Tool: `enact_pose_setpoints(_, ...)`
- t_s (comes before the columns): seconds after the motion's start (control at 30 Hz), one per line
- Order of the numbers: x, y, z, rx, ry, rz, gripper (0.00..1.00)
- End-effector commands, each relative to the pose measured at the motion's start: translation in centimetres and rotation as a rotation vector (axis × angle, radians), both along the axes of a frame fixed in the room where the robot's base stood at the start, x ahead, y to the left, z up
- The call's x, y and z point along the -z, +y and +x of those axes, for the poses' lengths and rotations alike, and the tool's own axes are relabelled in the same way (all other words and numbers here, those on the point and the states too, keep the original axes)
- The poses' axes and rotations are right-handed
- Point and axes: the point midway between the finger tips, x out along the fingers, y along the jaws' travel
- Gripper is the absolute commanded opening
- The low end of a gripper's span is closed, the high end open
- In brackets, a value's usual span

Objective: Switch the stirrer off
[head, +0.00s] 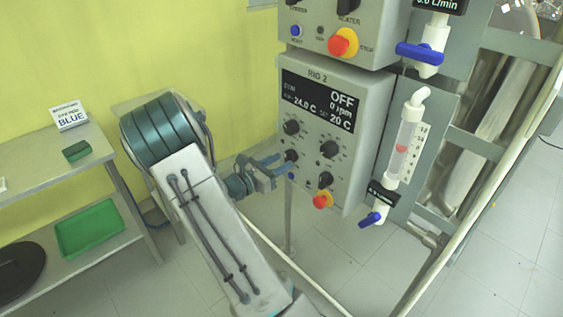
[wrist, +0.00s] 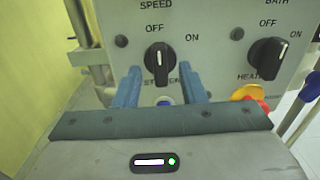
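The stirrer knob (wrist: 158,62) is a black rotary switch on the grey RIG 2 panel, with OFF above it and ON to its upper right. Its white line stands nearly upright, toward OFF. The label below is partly hidden and starts with ST. In the head view the knob (head: 291,156) sits low on the panel's left side. The RIG 2 display (head: 318,101) reads OFF, 0 rpm, 24.0 C and 20 C. My gripper (head: 283,165) is open and empty in front of the panel. Its blue fingers (wrist: 159,75) are apart below and either side of the knob; contact is unclear.
The heater knob (wrist: 268,58) is to the right, above a red and yellow button (head: 322,200). More knobs (head: 328,149) are higher on the panel. A flow tube (head: 403,150) with a blue valve (head: 372,218) stands at right. A shelf (head: 40,165) is at left.

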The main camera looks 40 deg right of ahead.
Motion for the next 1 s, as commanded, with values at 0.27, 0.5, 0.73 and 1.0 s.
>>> enact_pose_setpoints(0.27, 0.1, 6.3, -0.4, -0.006, 0.000, 0.001, 0.37)
enact_pose_setpoints(0.5, 0.1, 10.8, -0.8, -0.004, 0.001, 0.000, 0.37)
enact_pose_setpoints(0.73, 0.0, 12.5, -1.0, -0.002, 0.003, 0.000, 0.37)
enact_pose_setpoints(1.0, 0.0, 12.5, -1.0, -0.001, 0.002, 0.000, 0.37)
